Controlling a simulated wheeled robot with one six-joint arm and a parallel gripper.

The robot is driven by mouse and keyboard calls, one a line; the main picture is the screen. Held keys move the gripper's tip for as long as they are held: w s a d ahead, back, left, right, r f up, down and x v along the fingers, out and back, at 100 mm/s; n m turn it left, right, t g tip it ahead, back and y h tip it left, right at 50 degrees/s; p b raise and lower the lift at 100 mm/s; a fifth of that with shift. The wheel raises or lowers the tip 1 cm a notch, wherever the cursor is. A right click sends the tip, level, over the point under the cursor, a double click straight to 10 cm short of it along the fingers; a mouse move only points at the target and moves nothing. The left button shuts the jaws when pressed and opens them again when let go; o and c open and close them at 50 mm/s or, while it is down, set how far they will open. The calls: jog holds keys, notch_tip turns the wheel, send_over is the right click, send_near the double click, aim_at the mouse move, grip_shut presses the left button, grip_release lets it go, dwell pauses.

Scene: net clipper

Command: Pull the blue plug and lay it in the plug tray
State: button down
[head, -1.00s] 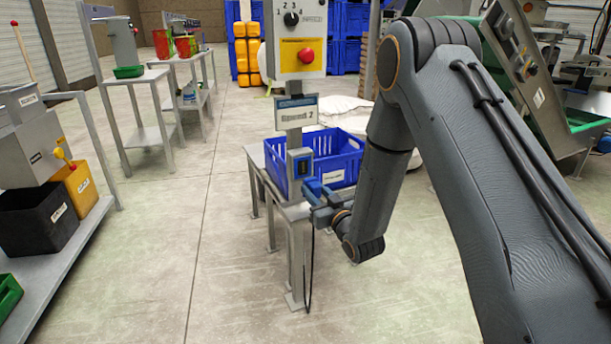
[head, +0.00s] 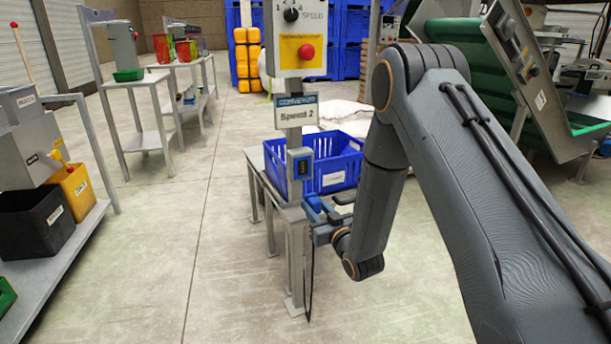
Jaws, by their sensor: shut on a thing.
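My gripper (head: 322,220) is in the middle of the head view, in front of the bench and just below the grey socket box (head: 300,164) on the post. It is shut on the blue plug (head: 313,204), which is small and partly covered by the fingers. The plug appears apart from the socket, whose dark face shows. A black cable (head: 309,280) hangs down below the gripper. A blue crate (head: 330,164) with a white label, too small to read, stands on the bench behind the post; I cannot tell whether it is the plug tray.
The grey bench (head: 268,188) lies under the crate. A green conveyor (head: 460,45) stands at the right, a shelf with bins at the left. The floor left of the bench is clear.

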jog(key=shift+f, duration=0.35)
jog(key=shift+b+x, duration=0.9)
jog(key=shift+x, duration=1.6)
jog(key=shift+f+b, duration=0.7)
jog(key=shift+f, duration=0.75)
dwell(0.5)
dwell(0.4)
jog(key=c, duration=1.2)
grip_release()
